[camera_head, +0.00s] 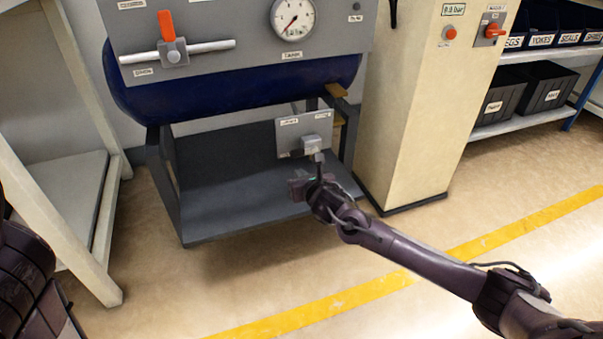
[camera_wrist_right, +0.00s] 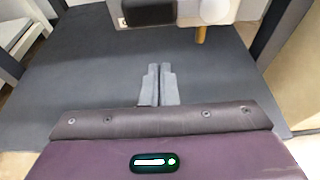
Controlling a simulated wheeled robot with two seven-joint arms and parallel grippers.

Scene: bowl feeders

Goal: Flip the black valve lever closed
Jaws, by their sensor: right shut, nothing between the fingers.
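A small grey valve (camera_head: 312,145) sits on a light grey plate (camera_head: 290,134) below the blue tank. A dark upright piece shows just under the valve, but I cannot tell whether it is the black lever or part of my gripper. In the right wrist view a black block (camera_wrist_right: 150,12) shows on the plate at the top edge, partly cut off. My right gripper (camera_wrist_right: 158,70) is shut and empty, its grey fingers together, pointing toward the plate and apart from the black block. My left gripper is out of view.
The blue tank (camera_head: 230,92) carries a panel with a gauge (camera_head: 293,18) and an orange lever (camera_head: 166,25). A grey base shelf (camera_head: 230,190) lies under it. A beige cabinet (camera_head: 410,110) stands close on the right, a shelf frame (camera_head: 50,200) on the left.

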